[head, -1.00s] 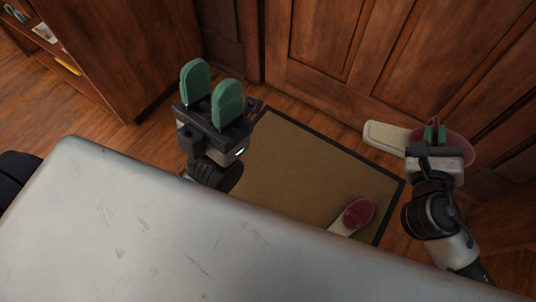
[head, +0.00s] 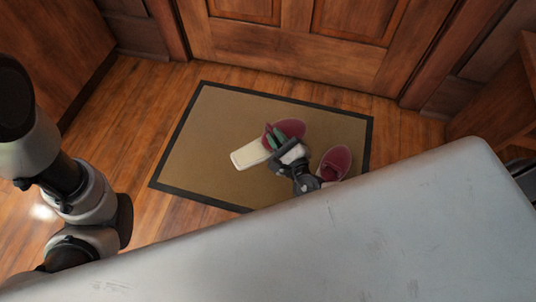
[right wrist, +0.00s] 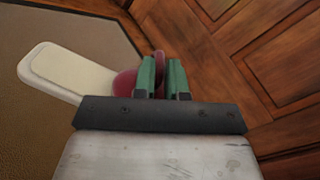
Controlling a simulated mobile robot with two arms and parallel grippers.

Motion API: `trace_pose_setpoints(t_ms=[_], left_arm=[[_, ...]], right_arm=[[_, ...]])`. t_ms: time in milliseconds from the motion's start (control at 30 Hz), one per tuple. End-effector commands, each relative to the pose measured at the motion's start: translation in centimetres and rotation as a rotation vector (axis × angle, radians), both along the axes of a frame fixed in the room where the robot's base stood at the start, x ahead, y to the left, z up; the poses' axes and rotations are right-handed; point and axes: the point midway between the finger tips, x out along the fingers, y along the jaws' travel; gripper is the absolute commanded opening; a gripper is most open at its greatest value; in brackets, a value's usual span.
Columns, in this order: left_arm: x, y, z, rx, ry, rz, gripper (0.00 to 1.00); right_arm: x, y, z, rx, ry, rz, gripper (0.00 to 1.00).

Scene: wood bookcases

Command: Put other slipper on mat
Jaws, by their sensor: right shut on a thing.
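One slipper (head: 252,154), with a dark red toe and a cream sole, is held by my right gripper (head: 275,138) over the brown mat (head: 210,130). It also shows in the right wrist view (right wrist: 75,72), its red part between the green fingers (right wrist: 163,77). I cannot tell whether its sole touches the mat. The other slipper (head: 335,163), also dark red, lies on the mat's right part, just right of my right gripper and partly hidden by my body. My left arm shows at the left of the head view, but its gripper is out of view.
The mat has a black border and lies on a wood floor (head: 160,85). A panelled wood door (head: 290,45) stands behind it. A bookcase side (head: 45,50) is at the left and wood shelving (head: 500,100) at the right. The mat's left half is clear.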

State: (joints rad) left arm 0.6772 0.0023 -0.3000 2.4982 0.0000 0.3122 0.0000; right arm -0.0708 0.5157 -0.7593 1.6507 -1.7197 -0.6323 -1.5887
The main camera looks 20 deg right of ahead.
Motion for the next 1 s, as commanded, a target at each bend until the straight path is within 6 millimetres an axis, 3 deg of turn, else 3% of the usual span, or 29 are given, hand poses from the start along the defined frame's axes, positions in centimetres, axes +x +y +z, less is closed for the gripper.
trace_pose_setpoints(t_ms=[167,400,567,800,1000], left_arm=[[-0.5,0.0,-1.2,0.001,-0.015,0.001,0.42],[-0.4,0.0,-4.8,0.001,-0.014,0.001,0.42],[-0.4,0.0,-5.5,0.001,-0.014,0.001,0.42],[-0.5,0.0,-8.2,0.001,-0.017,-0.001,0.42],[-0.4,0.0,-8.0,0.001,-0.014,0.0,0.42]], right_arm=[[-0.2,0.2,-2.4,0.0,-0.004,0.011,0.0],[-0.2,0.1,-6.7,0.0,-0.004,0.01,0.0],[-0.2,0.1,-7.7,0.0,-0.005,0.009,0.0],[-0.2,0.2,-10.8,-0.001,-0.004,0.01,0.0],[-0.2,0.1,-10.7,0.001,-0.004,0.009,0.0]])
